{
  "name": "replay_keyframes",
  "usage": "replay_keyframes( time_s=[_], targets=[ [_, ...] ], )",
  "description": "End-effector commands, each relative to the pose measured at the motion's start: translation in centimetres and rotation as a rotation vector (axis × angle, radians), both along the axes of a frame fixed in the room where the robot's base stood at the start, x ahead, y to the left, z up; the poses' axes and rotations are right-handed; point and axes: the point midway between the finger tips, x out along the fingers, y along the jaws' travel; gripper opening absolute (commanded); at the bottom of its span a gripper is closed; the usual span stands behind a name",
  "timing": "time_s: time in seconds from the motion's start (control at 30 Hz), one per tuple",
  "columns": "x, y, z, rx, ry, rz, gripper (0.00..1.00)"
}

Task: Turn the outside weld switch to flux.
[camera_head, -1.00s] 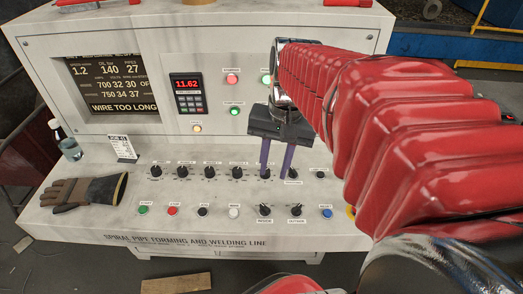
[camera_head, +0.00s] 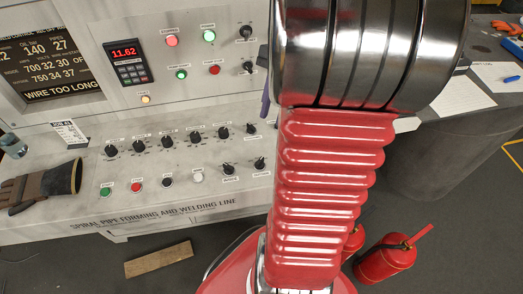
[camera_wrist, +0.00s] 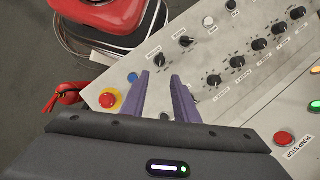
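Two black knobs sit side by side at the right of the front row of the grey-white sloping panel. The right one, which seems to be the outside weld switch (camera_head: 259,163), has a label too small to read for certain. In the wrist view it appears to be the knob (camera_wrist: 160,60) just beyond my fingertips, beside the blue button (camera_wrist: 133,77). My gripper (camera_wrist: 162,76) has two purple fingers, apart with nothing between them, above the panel. In the head view my arm hides nearly all of the gripper.
A red emergency button (camera_wrist: 109,100) on yellow is left of the fingers in the wrist view. Several knobs (camera_wrist: 237,62) line the panel. A brown glove (camera_head: 45,187) lies at left.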

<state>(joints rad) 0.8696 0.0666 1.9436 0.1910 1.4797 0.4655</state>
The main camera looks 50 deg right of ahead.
Motion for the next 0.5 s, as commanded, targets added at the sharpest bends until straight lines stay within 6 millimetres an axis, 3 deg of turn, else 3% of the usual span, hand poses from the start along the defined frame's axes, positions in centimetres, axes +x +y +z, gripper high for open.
replay_keyframes(
  time_s=[0.27,0.5],
  targets=[
    [-0.1,0.7,-1.7,0.001,0.001,0.001,0.27],
    [-0.4,2.1,-4.9,0.002,0.001,0.000,0.27]
  ],
)
